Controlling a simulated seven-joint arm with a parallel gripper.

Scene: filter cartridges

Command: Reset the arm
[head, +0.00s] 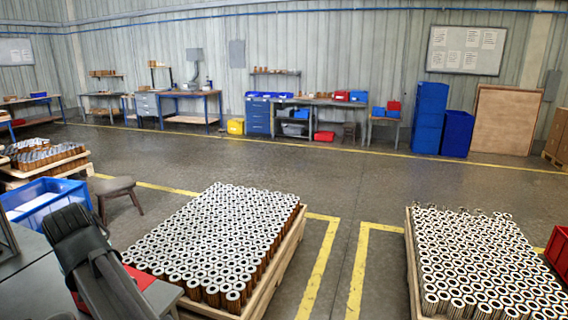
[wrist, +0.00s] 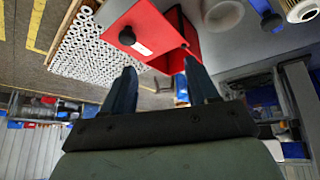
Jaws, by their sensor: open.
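My gripper (wrist: 160,64) is open in the wrist view, its two dark fingers apart with nothing between them. Beyond the fingertips is a red box (wrist: 170,32) with a dark round part on its face. In the head view my dark arm crosses the lower left, over the grey table (head: 30,285); the gripper cannot be made out there. A red surface (head: 140,278) shows beside the arm. Filter cartridges (head: 215,235) stand in close rows on a pallet to the right of the table. They also show in the wrist view (wrist: 95,45).
A second pallet of cartridges (head: 490,265) stands at the right. A blue crate (head: 45,200) and a stool (head: 117,187) are at the left. A pale ring-ended cylinder (wrist: 300,10) is at the wrist view's top right. The floor (head: 330,185) beyond the pallets is clear.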

